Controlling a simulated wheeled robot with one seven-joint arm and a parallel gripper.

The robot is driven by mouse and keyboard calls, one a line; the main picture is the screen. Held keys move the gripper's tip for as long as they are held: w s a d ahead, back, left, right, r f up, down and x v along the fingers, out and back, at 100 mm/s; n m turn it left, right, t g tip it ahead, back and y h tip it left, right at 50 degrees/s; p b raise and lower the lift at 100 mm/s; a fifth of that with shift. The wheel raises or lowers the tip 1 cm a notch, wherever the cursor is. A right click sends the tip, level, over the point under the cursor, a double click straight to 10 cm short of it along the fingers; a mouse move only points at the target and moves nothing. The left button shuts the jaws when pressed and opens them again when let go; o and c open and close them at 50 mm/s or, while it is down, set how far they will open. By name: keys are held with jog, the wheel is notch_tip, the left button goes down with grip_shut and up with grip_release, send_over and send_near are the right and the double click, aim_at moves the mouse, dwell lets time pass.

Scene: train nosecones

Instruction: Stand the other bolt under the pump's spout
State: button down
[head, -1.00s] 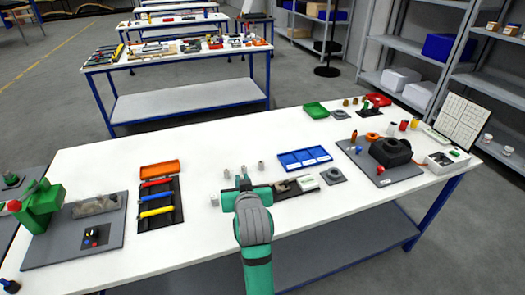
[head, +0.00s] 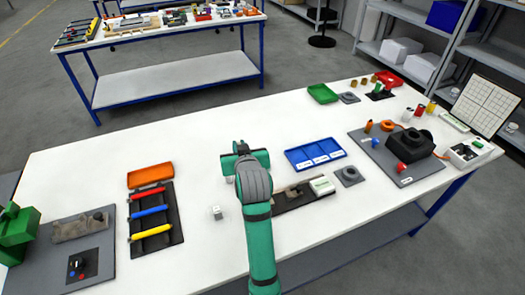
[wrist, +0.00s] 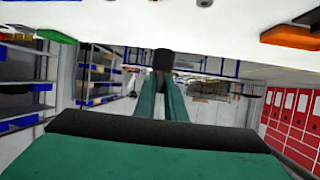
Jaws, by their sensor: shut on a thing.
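My gripper (wrist: 162,66) is shut on a small dark cylindrical piece (wrist: 162,58), seemingly the bolt, at its fingertips in the wrist view. Its details are too dark to read. In the head view my gripper (head: 245,160) is over the middle of the white table, and the hand hides its fingertips. A small pale metal piece (head: 216,212) stands on the table left of my arm. Another (head: 228,178) is partly hidden beside the hand. A green machine (head: 14,238), perhaps the pump, is cut off at the left edge. Its spout is not clearly visible.
A rack of coloured-handled tools (head: 152,225) and an orange tray (head: 150,175) lie left. A blue tray (head: 314,155) and dark strip (head: 295,197) lie right. A grey board with a black device (head: 408,141) is farther right.

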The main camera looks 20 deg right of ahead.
jog(key=w+d+f, duration=0.3)
jog(key=d+f, duration=0.2)
jog(key=w+d+f, duration=0.2)
jog(key=d, duration=0.1)
jog(key=shift+w+d+f, duration=0.25)
jog(key=shift+w+f, duration=0.05)
jog(key=shift+f, duration=0.1)
jog(key=shift+w+d+f, duration=0.15)
jog(key=shift+d+f, duration=0.15)
jog(key=shift+f, duration=1.6)
jog(key=shift+f, duration=0.1)
jog(key=c, duration=1.8)
grip_release()
